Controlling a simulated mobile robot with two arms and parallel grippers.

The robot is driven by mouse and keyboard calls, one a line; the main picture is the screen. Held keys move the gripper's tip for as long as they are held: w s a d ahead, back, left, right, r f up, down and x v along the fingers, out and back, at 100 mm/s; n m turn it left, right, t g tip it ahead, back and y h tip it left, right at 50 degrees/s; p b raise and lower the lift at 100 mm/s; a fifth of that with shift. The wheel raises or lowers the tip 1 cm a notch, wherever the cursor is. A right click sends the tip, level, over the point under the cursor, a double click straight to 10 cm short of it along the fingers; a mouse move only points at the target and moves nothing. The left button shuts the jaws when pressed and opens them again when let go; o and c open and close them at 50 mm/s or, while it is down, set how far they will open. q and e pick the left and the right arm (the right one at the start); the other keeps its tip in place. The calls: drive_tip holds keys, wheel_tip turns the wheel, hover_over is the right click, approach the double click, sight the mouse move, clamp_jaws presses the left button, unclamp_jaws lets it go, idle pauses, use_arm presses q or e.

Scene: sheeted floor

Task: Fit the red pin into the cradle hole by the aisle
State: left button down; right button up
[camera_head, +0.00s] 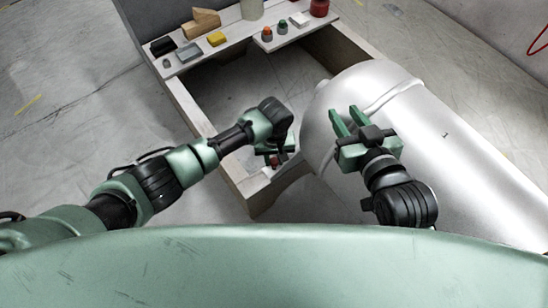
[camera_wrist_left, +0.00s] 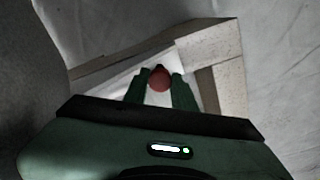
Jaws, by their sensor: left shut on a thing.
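My left gripper (camera_head: 277,160) is shut on the red pin, which shows as a round red end between the two green fingers (camera_wrist_left: 160,78) in the left wrist view. In the head view only a small reddish bit of the pin (camera_head: 282,158) shows under the gripper. The gripper is over the near corner of the pale wooden cradle (camera_head: 262,193), beside the silver tank. The cradle also shows behind the fingers in the left wrist view (camera_wrist_left: 228,65). I cannot make out a hole; the gripper may hide it. My right gripper (camera_head: 347,115) is open and empty above the tank.
The big silver tank (camera_head: 440,135) lies along the right side. A white shelf board (camera_head: 226,36) at the back carries a yellow block (camera_head: 216,39), wooden blocks (camera_head: 201,22), a red can (camera_head: 319,8) and small items. Bare floor (camera_head: 70,110) lies at the left.

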drive_tip(key=shift+s+d+f+g, duration=0.2)
drive_tip(key=shift+s+f+g, duration=0.2)
drive_tip(key=shift+g, duration=0.1)
idle(0.7)
use_arm(q)
drive_tip(key=shift+f, duration=0.95)
use_arm(e)
drive_tip(key=shift+w+a+r+t, duration=0.1)
drive_tip(key=shift+a+t, duration=0.05)
drive_tip(key=shift+t, duration=0.35)
use_arm(q)
drive_tip(key=c, duration=1.1)
unclamp_jaws()
use_arm(e)
drive_tip(key=shift+w, duration=0.1)
drive_tip(key=shift+a+r, duration=0.1)
use_arm(q)
drive_tip(key=shift+s+d, duration=0.1)
